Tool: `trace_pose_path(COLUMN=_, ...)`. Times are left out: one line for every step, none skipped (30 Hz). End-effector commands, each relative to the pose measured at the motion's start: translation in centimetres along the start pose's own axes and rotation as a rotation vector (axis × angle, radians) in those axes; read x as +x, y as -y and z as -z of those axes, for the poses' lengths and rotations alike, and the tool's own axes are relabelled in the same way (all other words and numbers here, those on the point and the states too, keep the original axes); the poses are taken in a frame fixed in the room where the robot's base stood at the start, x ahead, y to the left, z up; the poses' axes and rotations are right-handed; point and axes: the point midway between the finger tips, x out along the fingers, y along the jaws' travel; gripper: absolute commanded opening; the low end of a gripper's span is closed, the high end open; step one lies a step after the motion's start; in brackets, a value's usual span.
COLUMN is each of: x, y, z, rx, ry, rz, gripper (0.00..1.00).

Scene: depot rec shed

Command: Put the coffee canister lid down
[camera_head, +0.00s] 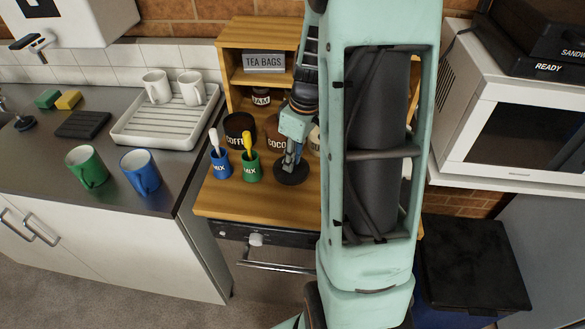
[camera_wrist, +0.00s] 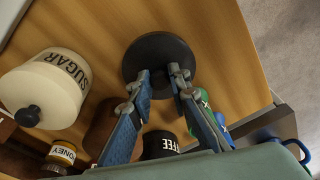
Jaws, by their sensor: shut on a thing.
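The coffee canister lid is a flat black disc. It shows in the head view (camera_head: 291,176) over the front of the wooden counter and in the wrist view (camera_wrist: 160,50). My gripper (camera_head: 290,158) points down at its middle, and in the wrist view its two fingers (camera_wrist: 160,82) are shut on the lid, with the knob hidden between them. The lid lies level, at or just above the wood; I cannot tell whether it touches. The dark coffee canister (camera_head: 238,137) stands behind and left of the lid, its top open. It also shows in the wrist view (camera_wrist: 160,148).
A blue cup (camera_head: 220,168) and a green cup (camera_head: 251,171) marked MIX stand left of the lid. The brown cocoa canister (camera_head: 277,143) is behind it. A lidded cream sugar canister (camera_wrist: 45,92) stands nearby. Bare wood (camera_head: 240,203) lies in front.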

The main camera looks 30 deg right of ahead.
Motion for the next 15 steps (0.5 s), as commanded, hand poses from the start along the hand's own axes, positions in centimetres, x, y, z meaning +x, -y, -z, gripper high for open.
trace_pose_path(x=0.6, y=-0.3, z=-0.1, rx=0.002, ry=0.001, rz=0.0, gripper=0.0)
trace_pose_path(x=0.9, y=-0.6, z=-0.2, rx=0.002, ry=0.001, rz=0.0, gripper=0.0)
trace_pose_path(x=1.6, y=-0.7, z=-0.3, rx=0.0, ry=0.002, rz=0.002, gripper=0.0)
trace_pose_path(x=2.1, y=-0.6, z=-0.4, rx=0.0, ry=0.002, rz=0.002, gripper=0.0)
trace_pose_path(x=2.5, y=-0.6, z=-0.4, rx=0.0, ry=0.002, rz=0.002, gripper=0.0)
trace_pose_path(x=3.1, y=-0.6, z=-0.5, rx=0.0, ry=0.002, rz=0.002, gripper=0.0)
trace_pose_path(x=3.4, y=-0.6, z=-0.6, rx=0.0, ry=0.002, rz=0.002, gripper=0.0)
trace_pose_path(x=3.7, y=-0.6, z=-0.6, rx=0.0, ry=0.001, rz=0.001, gripper=0.0)
trace_pose_path(x=3.8, y=-0.6, z=-0.6, rx=0.001, ry=0.0, rz=0.0, gripper=0.0)
trace_pose_path(x=3.9, y=-0.7, z=-0.6, rx=0.001, ry=0.0, rz=0.0, gripper=0.0)
trace_pose_path(x=3.8, y=-0.7, z=-0.6, rx=0.001, ry=0.0, rz=0.0, gripper=0.0)
trace_pose_path(x=3.7, y=-0.7, z=-0.6, rx=0.001, ry=0.0, rz=-0.001, gripper=0.0)
trace_pose_path(x=3.7, y=-0.7, z=-0.6, rx=0.001, ry=0.0, rz=-0.001, gripper=0.0)
trace_pose_path(x=3.6, y=-0.6, z=-0.6, rx=0.001, ry=0.0, rz=0.0, gripper=0.0)
trace_pose_path(x=3.6, y=-0.6, z=-0.6, rx=0.001, ry=0.0, rz=0.0, gripper=0.0)
